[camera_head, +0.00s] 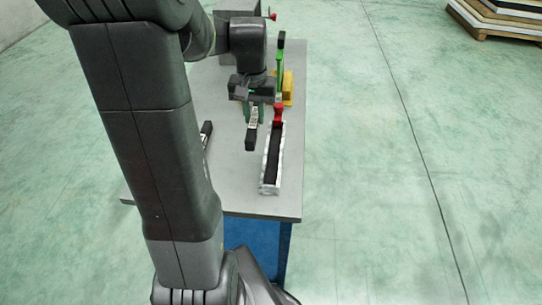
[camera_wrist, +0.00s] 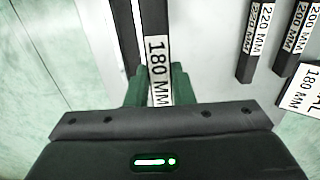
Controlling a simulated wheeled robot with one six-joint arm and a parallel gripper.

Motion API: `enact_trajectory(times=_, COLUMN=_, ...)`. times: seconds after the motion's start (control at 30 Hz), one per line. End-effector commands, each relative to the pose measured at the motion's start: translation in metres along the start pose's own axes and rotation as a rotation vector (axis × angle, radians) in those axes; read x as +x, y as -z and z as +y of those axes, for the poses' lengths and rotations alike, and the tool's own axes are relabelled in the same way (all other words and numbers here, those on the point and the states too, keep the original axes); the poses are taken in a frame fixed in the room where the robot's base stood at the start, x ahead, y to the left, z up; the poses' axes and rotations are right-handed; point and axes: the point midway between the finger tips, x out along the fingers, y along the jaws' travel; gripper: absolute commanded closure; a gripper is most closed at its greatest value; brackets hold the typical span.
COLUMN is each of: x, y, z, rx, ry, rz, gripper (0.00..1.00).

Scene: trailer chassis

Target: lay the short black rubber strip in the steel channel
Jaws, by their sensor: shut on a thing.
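My gripper (camera_head: 252,113) is shut on a black rubber strip (camera_head: 251,139) with a white label. In the wrist view, the green fingers of my gripper (camera_wrist: 157,86) grip the strip (camera_wrist: 155,20) from both sides, and its label reads 180 MM. The strip points toward the near side of the table. The steel channel (camera_head: 263,187) lies just right of the strip in the head view, roughly parallel to it. The inside of the channel looks dark. I cannot tell the strip's height above the table.
A red part (camera_head: 278,114) is at the channel's far end, with a green tool (camera_head: 280,65) and yellow block (camera_head: 288,88) beyond.

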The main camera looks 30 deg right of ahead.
Motion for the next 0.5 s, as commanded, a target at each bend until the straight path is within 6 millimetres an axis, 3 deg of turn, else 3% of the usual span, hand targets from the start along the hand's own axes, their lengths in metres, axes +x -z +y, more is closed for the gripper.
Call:
enact_trajectory(times=0.2, x=-0.005, y=-0.004, z=0.04, rx=0.003, ry=0.0, rz=0.002, gripper=1.0)
enact_trajectory(times=0.37, x=-0.005, y=-0.007, z=0.052, rx=0.0, ry=0.0, rz=-0.001, gripper=1.0)
enact_trajectory(times=0.5, x=0.016, y=-0.008, z=0.054, rx=0.0, ry=0.0, rz=-0.005, gripper=1.0)
